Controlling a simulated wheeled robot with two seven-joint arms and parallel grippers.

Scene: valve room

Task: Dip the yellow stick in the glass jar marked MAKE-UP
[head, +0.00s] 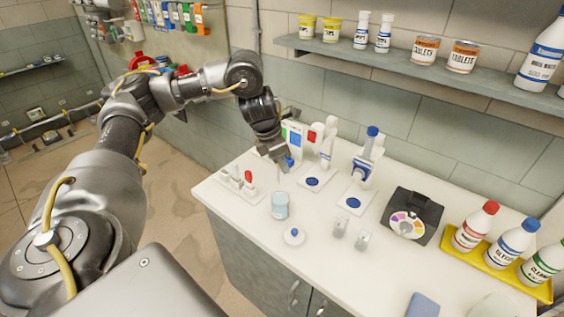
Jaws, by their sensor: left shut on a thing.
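My left gripper (279,161) is over the counter, shut on a thin stick that points down. The stick is small and faint here, and its yellow colour is hard to make out. Just below the fingers stands a small glass jar (280,207) with pale blue liquid or label. I cannot read its marking. The stick's lower end appears above or near the jar's mouth; I cannot tell whether it is inside. A white round lid with a blue centre (294,236) lies in front of the jar. My right gripper is out of view.
A white rack (238,185) with a red-topped piece is left of the jar. Dispensers (364,172) stand behind, with two small clear cells (340,228) to the right. A black colour-wheel case (412,217) and a yellow tray (490,271) with bottles are further right.

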